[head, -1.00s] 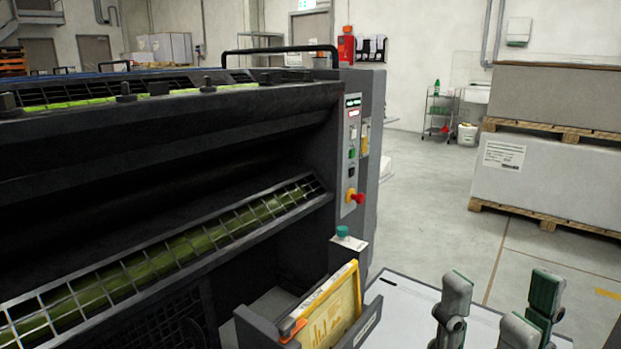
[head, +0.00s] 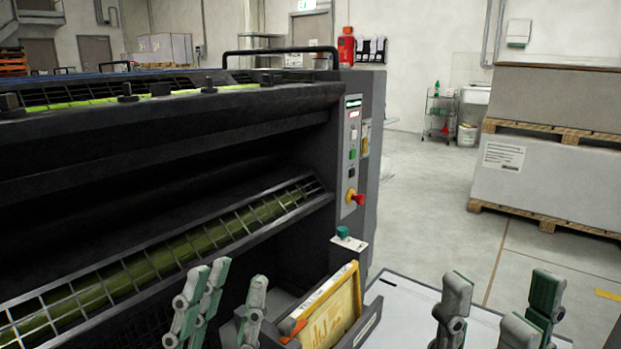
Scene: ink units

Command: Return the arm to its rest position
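My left gripper (head: 234,285) stands at the bottom of the head view, left of the document holder. Its grey-green fingers point up and are spread apart, with nothing seen between them. My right gripper (head: 500,298) is at the bottom right, in front of the white-topped surface. Its fingers also point up, stand wide apart and hold nothing visible. The palms and most of both arms are below the frame, so the arms' overall pose is hidden.
A dark printing press (head: 130,135) with wire guards fills the left. A grey holder (head: 369,325) with a yellow folder (head: 335,312) is between my grippers. A white-topped surface (head: 405,310) lies at the right. Stacked pallets (head: 545,185) stand beyond open floor.

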